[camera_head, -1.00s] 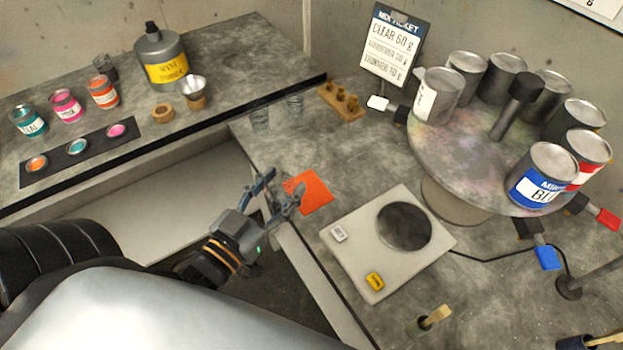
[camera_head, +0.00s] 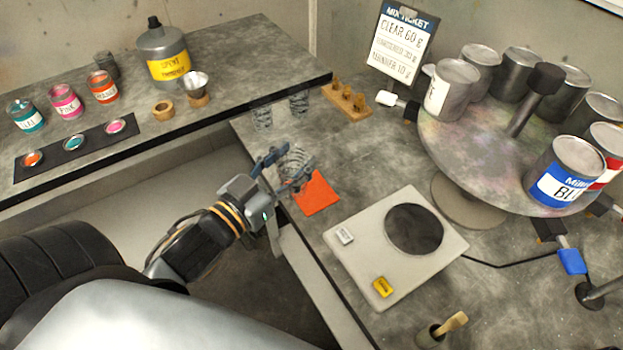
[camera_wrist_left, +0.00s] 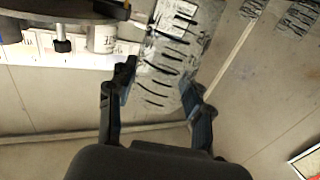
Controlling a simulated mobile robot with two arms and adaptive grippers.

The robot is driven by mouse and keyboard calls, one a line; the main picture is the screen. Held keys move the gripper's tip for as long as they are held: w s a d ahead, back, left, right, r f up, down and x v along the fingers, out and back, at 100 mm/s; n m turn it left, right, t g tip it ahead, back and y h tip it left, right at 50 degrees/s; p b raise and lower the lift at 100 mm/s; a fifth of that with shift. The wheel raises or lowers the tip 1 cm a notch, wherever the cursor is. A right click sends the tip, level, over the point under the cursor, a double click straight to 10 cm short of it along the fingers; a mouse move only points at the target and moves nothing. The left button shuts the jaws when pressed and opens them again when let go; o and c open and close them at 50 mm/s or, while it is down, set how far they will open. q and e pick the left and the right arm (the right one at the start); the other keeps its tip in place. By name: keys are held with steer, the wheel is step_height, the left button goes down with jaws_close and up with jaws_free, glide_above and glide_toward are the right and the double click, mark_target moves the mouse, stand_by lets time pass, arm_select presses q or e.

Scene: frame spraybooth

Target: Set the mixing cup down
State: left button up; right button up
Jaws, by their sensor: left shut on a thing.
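The clear mixing cup (camera_head: 295,162) with dark ring markings is between the fingers of my left gripper (camera_head: 286,168). The gripper is shut on it. In the head view the cup shows just above and behind the orange square mat (camera_head: 318,194); whether it touches anything below cannot be told. In the left wrist view the cup (camera_wrist_left: 168,62) fills the space between the two fingertips (camera_wrist_left: 160,90). My right gripper is not in view.
A scale (camera_head: 350,262) with a dark round plate lies right of the mat. A round turntable (camera_head: 470,150) with several cans stands further right. Two clear cups (camera_head: 263,117) and a wooden block (camera_head: 347,102) stand behind. The bench edge runs close to the gripper.

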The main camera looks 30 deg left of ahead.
mark_target(298, 159)
arm_select(q)
steer(key=w+f+b, duration=0.2)
steer(key=w+b, duration=0.1)
steer(key=w+f, duration=0.1)
steer(key=f, duration=0.1)
steer(key=w+f+p, duration=0.1)
steer(key=w+f, duration=0.1)
steer(key=f, duration=0.1)
steer(key=w+f+p, duration=0.1)
steer(key=w+f, duration=0.1)
steer(key=shift+a+f, duration=0.2)
steer(key=shift+f, duration=0.1)
steer(key=shift+s+f, duration=0.1)
steer(key=shift+f, duration=0.05)
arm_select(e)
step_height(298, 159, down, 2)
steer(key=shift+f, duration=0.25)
arm_select(q)
steer(key=shift+f, duration=0.1)
steer(key=shift+f, duration=0.15)
steer(key=o, duration=0.8)
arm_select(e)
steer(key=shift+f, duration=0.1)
